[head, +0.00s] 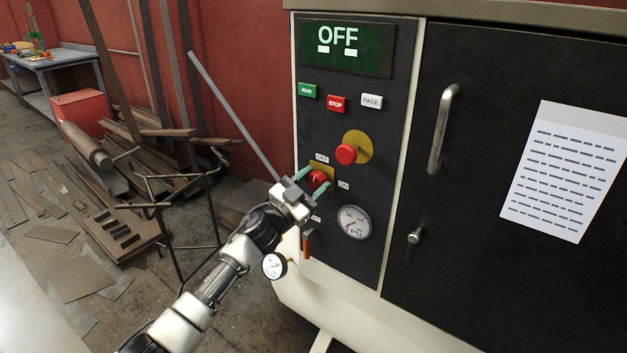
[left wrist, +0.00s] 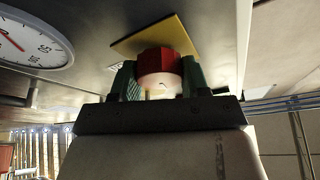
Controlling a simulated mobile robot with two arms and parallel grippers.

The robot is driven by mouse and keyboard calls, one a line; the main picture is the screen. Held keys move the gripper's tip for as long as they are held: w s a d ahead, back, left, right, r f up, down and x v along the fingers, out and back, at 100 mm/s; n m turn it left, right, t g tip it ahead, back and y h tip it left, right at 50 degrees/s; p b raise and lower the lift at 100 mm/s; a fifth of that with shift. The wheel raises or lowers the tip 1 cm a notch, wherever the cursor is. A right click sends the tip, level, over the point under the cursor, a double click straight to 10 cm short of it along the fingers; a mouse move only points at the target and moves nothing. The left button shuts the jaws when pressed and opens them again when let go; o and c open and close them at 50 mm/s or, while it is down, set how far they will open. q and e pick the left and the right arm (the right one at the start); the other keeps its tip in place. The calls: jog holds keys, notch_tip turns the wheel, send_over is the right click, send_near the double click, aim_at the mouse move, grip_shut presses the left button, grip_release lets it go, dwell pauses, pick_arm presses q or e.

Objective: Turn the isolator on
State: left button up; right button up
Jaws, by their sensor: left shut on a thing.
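The isolator is a red rotary knob (head: 317,179) on a yellow plate (head: 325,169), low on the dark control panel. Labels OFF and ON stand above it and to its right. The panel's screen (head: 342,46) reads OFF. My left gripper (head: 313,184) is at the knob, its green fingers on either side of it. In the left wrist view the fingers are shut on the red knob (left wrist: 160,65), with the yellow plate (left wrist: 157,36) behind. The fingers hide part of the knob, so I cannot tell its exact angle. My right gripper is not in view.
A red emergency button (head: 346,154) sits above the knob and a pressure gauge (head: 353,222) below right. RUN, STOP and PAGE buttons are higher up. A dark door with a handle (head: 442,130) is to the right. Scrap metal (head: 115,215) litters the left floor.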

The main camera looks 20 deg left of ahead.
pick_arm(q)
jog(key=m+g+p, duration=0.1)
jog(key=m, duration=0.2)
jog(key=m+g+h+p, duration=0.1)
jog(key=m, duration=0.2)
jog(key=shift+r+h, duration=0.1)
jog(key=shift+h, duration=0.2)
jog(key=m+g+p, duration=0.2)
jog(key=m, duration=0.2)
jog(key=shift+m, duration=0.3)
jog(key=m+g+p, duration=0.1)
jog(key=m+p, duration=0.2)
jog(key=m, duration=0.1)
jog(key=shift+f+m+g+y+p, duration=0.2)
jog(key=shift+m+g+y+p, duration=0.45)
jog(key=shift+m+p, duration=0.55)
jog(key=shift+f+m, duration=0.1)
jog(key=shift+m, duration=0.3)
jog(key=o, duration=0.9)
